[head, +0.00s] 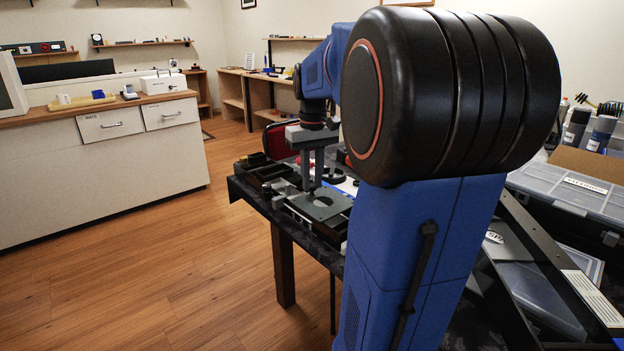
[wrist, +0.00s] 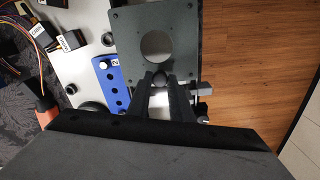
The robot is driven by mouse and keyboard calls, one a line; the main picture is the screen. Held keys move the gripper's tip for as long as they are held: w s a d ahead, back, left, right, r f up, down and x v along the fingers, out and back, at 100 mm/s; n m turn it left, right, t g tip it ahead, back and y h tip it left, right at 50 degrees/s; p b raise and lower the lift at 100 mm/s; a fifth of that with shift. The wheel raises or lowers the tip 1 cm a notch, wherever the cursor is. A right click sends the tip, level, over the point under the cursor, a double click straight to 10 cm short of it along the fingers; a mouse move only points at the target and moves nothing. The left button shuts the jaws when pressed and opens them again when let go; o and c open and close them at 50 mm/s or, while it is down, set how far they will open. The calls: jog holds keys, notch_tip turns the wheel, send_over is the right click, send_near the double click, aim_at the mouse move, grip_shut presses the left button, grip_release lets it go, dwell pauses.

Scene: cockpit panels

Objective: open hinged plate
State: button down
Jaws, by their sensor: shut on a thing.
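The hinged plate (wrist: 183,18) is a dark grey square with a large round hole and small holes at its corners. In the head view the plate (head: 318,210) looks about flat on the bench panel. My gripper (wrist: 160,80) points at the plate's near edge in the wrist view, its fingers closed around a small dark round knob (wrist: 160,78) just below the large hole. In the head view my gripper (head: 309,187) reaches down to the plate. The fingers partly hide the knob, and the hinge cannot be made out.
A blue bracket (wrist: 112,85) lies left of the plate on a light panel, with labelled connectors (wrist: 45,39) and wires beyond it. An orange-handled tool (wrist: 44,108) lies at far left. Wooden floor (wrist: 245,60) is open to the right. Clear-lidded cases (head: 560,190) stand at right.

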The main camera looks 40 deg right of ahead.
jog(key=s+r+t, duration=0.1)
jog(key=r+t, duration=0.1)
jog(key=s+r+t, duration=0.1)
jog(key=s+t, duration=0.1)
jog(key=shift+r, duration=0.35)
jog(key=shift+s+a+r+t, duration=0.1)
jog(key=shift+s+r+t, duration=0.45)
jog(key=shift+s+t, duration=0.4)
jog(key=shift+s+a+r+t, duration=0.1)
jog(key=shift+s+r+t, duration=0.4)
jog(key=shift+s+t, duration=0.45)
jog(key=c, duration=1.6)
grip_release()
jog(key=shift+r, duration=0.15)
jog(key=v, duration=1.7)
jog(key=shift+s+a+f, duration=0.2)
jog(key=shift+s+a, duration=0.1)
